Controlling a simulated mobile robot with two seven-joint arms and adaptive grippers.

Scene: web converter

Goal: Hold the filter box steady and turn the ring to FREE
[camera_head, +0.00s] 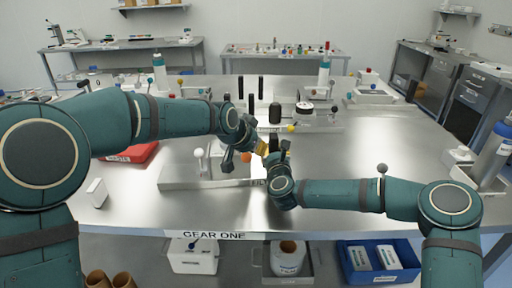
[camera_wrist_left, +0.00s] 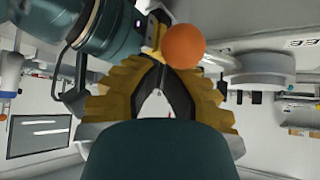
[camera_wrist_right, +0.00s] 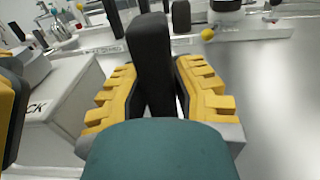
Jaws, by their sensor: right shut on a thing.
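A low pale metal base (camera_head: 190,180) stands at the front middle of the bench, its front label partly hidden by my right gripper. I cannot tell for sure that it is the filter box, and no ring or FREE mark is readable. My right gripper (camera_wrist_right: 155,95) is shut on a dark upright bar (camera_wrist_right: 150,50); in the head view it is at the base's right end (camera_head: 278,160). My left gripper (camera_wrist_left: 160,62) has its fingertips together, above the base. An orange ball (camera_wrist_left: 183,46) is close by those tips; it also shows in the head view (camera_head: 245,157).
A white lever with a ball (camera_head: 199,154) stands on the base's left part. A red tray (camera_head: 140,153) lies to the left. Black posts (camera_head: 261,84) and a yellow knob (camera_head: 292,128) stand behind the grippers. The bench right of my right forearm is mostly clear.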

